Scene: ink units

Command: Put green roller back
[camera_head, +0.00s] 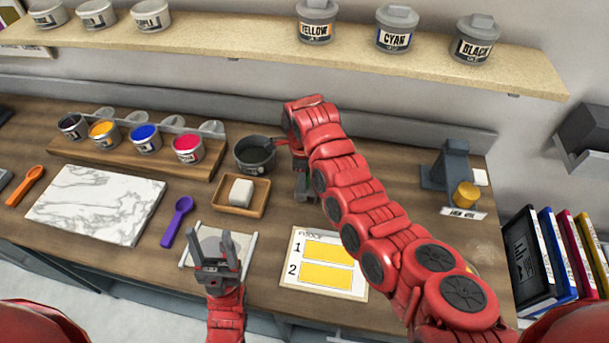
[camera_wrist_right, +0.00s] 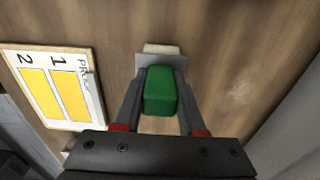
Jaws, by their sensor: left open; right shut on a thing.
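My right gripper (camera_wrist_right: 161,98) is shut on a green block-shaped piece (camera_wrist_right: 160,92), which I take to be the green roller's handle. A grey plate and a cream end (camera_wrist_right: 161,48) show just beyond it, over bare wood. My left gripper (camera_head: 217,250) is open and empty over a pale square slab (camera_head: 190,258) at the front edge.
A proof card (camera_head: 292,277) with two yellow bars lies at the front. A wooden tray (camera_head: 261,202) with a pale block, a dark pan (camera_head: 254,158) and a purple spoon (camera_head: 178,220) lie left. A grey stand (camera_head: 452,168) and yellow cylinder (camera_head: 466,194) stand right.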

